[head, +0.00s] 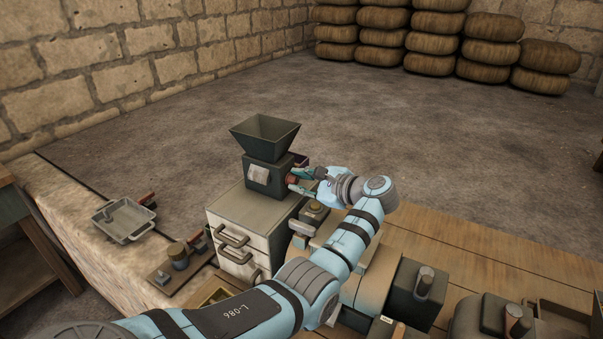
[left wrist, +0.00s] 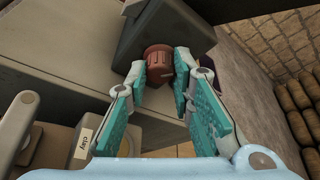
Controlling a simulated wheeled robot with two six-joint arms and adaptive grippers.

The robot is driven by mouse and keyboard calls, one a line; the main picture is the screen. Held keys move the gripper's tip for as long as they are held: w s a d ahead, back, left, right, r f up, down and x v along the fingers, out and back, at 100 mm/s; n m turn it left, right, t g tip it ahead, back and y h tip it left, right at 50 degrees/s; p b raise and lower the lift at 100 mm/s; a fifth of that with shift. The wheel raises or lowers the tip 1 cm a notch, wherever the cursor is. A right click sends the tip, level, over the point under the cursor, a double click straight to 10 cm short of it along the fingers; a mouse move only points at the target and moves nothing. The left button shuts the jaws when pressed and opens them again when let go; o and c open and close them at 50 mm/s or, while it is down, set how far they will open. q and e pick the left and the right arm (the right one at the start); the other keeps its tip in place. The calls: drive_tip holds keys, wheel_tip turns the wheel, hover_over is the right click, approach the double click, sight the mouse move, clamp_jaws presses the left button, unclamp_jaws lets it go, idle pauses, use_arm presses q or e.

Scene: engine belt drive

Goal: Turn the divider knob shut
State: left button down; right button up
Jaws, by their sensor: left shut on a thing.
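The divider knob (left wrist: 158,64) is a reddish-brown ribbed knob on the side of a dark green box with a hopper (head: 265,135) on top. In the head view the knob (head: 292,180) is partly hidden by the fingers. My left gripper (head: 299,181) reaches it from the right. In the left wrist view the teal fingers of my left gripper (left wrist: 161,72) stand on either side of the knob and are shut on it. The box (head: 262,178) stands upright on a pale cabinet. My right gripper is not in view.
The cabinet (head: 245,218) has dark drawer handles on its front. A grey tray (head: 125,222) lies on the stone ledge at left. A block labelled "clay" (left wrist: 78,147) is near my left gripper. Stacked sacks (head: 430,40) stand far back. The floor behind the cabinet is clear.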

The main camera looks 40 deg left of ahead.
use_arm(q)
drive_tip(key=shift+s+f+n+t+p, duration=0.15)
drive_tip(key=shift+n+t+p, duration=0.25)
drive_tip(key=shift+n, duration=0.3)
drive_tip(key=shift+f+n+t+y, duration=0.15)
drive_tip(key=shift+n+t+y, duration=0.15)
drive_tip(key=shift+n, duration=0.3)
drive_tip(key=shift+f+n+t+y+b, duration=0.15)
drive_tip(key=shift+n+t+y+b, duration=0.15)
drive_tip(key=shift+n+b, duration=1)
drive_tip(key=shift+n, duration=0.2)
drive_tip(key=shift+t, duration=0.3)
drive_tip(key=c, duration=1.4)
unclamp_jaws()
